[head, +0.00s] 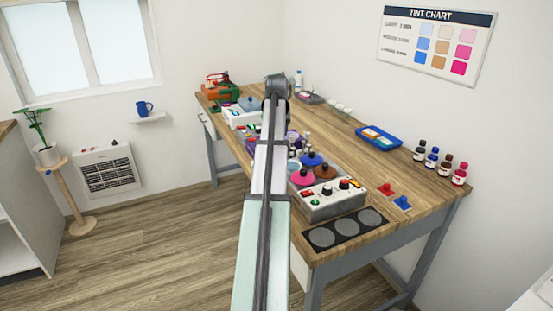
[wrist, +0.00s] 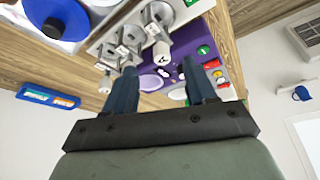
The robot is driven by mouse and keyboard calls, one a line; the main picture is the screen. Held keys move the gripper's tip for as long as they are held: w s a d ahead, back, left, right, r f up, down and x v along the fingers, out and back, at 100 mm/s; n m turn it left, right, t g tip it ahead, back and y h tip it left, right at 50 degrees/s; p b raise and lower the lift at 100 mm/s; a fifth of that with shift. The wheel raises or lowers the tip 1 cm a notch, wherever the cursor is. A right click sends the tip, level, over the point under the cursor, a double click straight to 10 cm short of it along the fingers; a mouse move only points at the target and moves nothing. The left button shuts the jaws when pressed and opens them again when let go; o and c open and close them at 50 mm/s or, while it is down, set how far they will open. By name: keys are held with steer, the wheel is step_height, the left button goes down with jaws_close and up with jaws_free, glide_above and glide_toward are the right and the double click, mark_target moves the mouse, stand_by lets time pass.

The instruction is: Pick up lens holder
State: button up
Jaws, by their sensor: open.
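I cannot tell for sure which thing is the lens holder. A small red piece (head: 386,188) and a small blue piece (head: 402,202) lie on the bench at the right in the head view. My gripper (wrist: 161,72) is open in the wrist view, its two dark fingers apart with no held thing visible between them. Beyond the fingers is a purple machine (wrist: 203,36) with pale ovals and coloured buttons. Grey fixtures with white handles (wrist: 160,50) stand beside it. In the head view my arm hides the gripper and part of the bench.
The wooden bench (head: 345,128) has free room along its middle right. A blue tray (head: 379,137) with coloured pieces lies near the wall, beside several bottles (head: 432,158). A control box (head: 332,198) and a dark plate with grey discs (head: 345,230) occupy the near end.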

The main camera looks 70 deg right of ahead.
steer(key=shift+x, duration=4.35)
steer(key=shift+w+a, duration=0.15)
jaws_close()
